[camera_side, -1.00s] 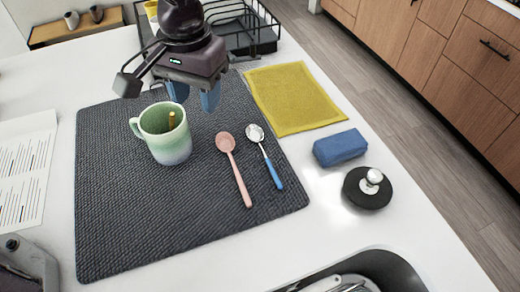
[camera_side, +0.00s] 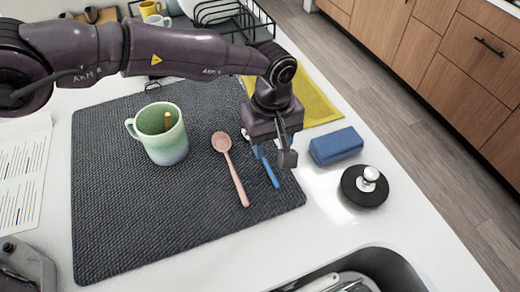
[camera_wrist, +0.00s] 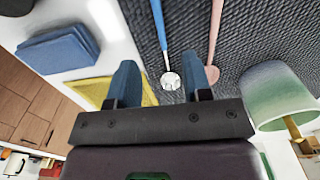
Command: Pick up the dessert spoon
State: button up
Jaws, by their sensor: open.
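A metal spoon with a blue handle (camera_side: 272,173) lies on the dark mat (camera_side: 120,220); my gripper hides its bowl in the side view. A pink spoon (camera_side: 238,182) lies to its left, also on the mat. Which one is called the dessert spoon is not marked. My gripper (camera_side: 270,152) is open above the bowl end of the blue-handled spoon. In the wrist view, the metal bowl (camera_wrist: 171,82) shows between the open fingers (camera_wrist: 163,78), and the pink spoon's bowl (camera_wrist: 212,75) is beside the right finger. I see no contact with either spoon.
A green mug (camera_side: 160,135) with a stick-like thing in it stands left of the spoons. A yellow cloth (camera_side: 318,102) and a dish rack (camera_side: 235,22) are behind.

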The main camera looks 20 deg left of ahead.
aim_at(270, 170)
notch_tip(270, 170, down, 8)
jog(key=shift+s+r, duration=0.1)
jog(key=shift+r, duration=0.1)
jog(key=shift+c, duration=0.3)
grip_shut()
